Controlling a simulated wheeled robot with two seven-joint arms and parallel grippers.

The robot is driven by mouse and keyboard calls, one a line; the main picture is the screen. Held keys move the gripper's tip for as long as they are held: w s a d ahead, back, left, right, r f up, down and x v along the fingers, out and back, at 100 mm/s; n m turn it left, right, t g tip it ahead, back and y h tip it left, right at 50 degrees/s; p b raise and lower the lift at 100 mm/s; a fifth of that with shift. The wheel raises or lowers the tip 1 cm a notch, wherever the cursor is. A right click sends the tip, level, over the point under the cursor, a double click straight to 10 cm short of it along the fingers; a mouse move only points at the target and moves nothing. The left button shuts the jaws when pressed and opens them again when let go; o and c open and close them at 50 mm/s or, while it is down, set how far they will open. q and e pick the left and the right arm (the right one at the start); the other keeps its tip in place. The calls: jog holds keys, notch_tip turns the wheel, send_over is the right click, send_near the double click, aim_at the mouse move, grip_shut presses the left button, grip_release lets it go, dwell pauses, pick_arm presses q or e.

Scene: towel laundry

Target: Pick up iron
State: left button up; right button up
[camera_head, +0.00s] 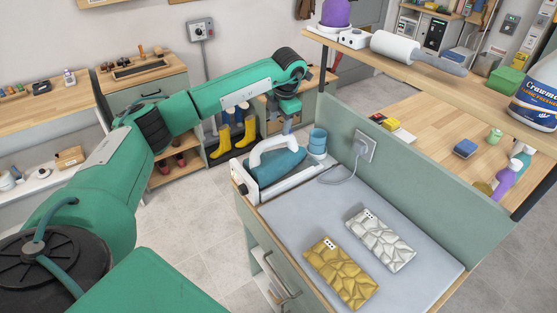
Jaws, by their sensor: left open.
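The iron (280,166), teal-blue with a white handle, rests on its side or base in a white tray-like stand (300,181) at the far left end of the grey-topped counter. My left gripper (288,124) hangs from the green arm just above and behind the iron's handle. It is open and looks empty. It appears apart from the iron, though the fingertips are small and hard to make out. My right gripper is not in view.
A gold faceted slab (341,271) and a silver one (381,239) lie on the grey counter top (300,213). A wall socket (365,145) with a cord is on the green partition (425,165). The counter's middle is clear.

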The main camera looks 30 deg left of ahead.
aim_at(278, 137)
pick_arm(q)
jog(key=f, duration=0.2)
jog(key=shift+w+a+f+p, duration=0.1)
jog(key=shift+a+f+p, duration=0.2)
jog(key=shift+f, duration=0.1)
jog(key=shift+d+f+p, duration=0.1)
jog(key=shift+f+p, duration=0.35)
jog(key=shift+p, duration=0.15)
notch_tip(278, 137, down, 3)
jog(key=shift+f+p, duration=0.1)
jog(key=shift+p, duration=0.9)
jog(key=shift+a+f, duration=0.25)
jog(key=shift+f, duration=0.35)
jog(key=c, duration=1)
grip_shut()
